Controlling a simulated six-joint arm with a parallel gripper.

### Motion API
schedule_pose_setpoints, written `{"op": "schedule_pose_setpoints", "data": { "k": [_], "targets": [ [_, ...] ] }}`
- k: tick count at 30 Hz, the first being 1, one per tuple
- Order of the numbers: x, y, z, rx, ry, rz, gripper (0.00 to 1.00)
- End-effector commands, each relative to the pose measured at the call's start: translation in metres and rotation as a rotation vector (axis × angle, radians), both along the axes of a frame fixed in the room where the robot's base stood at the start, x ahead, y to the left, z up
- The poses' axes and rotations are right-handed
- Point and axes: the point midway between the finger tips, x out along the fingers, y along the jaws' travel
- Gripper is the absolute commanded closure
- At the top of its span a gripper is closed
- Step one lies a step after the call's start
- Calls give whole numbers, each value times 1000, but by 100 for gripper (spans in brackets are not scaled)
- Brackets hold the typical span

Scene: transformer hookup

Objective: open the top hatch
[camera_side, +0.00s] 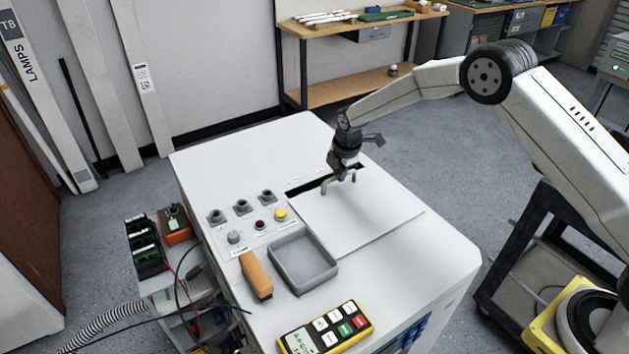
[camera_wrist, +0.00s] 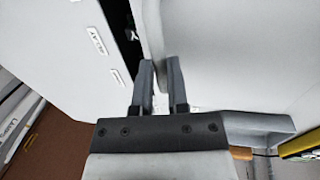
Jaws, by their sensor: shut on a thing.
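The top hatch (camera_side: 365,222) is a flat white square panel in the top of the white cabinet (camera_side: 235,155). A dark gap shows along its far edge in the side view. In the wrist view, a dark strip also shows between the cabinet top and the hatch (camera_wrist: 215,55). My gripper (camera_side: 339,188) is at the hatch's far edge beside this gap. In the wrist view, the fingers of my gripper (camera_wrist: 159,68) are closed on a pale edge of the hatch. I cannot tell exactly how far the hatch is raised.
Left of the hatch are knobs and buttons, including a yellow one (camera_side: 280,215). A grey tray (camera_side: 331,275), an orange-handled tool (camera_side: 256,275) and a yellow meter (camera_side: 325,329) lie on the cabinet's near part. The cabinet top beyond the gap is clear.

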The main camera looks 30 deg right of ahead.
Motion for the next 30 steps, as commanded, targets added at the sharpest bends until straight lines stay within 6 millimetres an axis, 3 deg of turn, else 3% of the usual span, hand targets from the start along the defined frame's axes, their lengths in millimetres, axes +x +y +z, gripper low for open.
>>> {"op": "schedule_pose_setpoints", "data": {
  "k": [30],
  "targets": [
    [-122,-1,0,-1,3,1,100]
  ]
}}
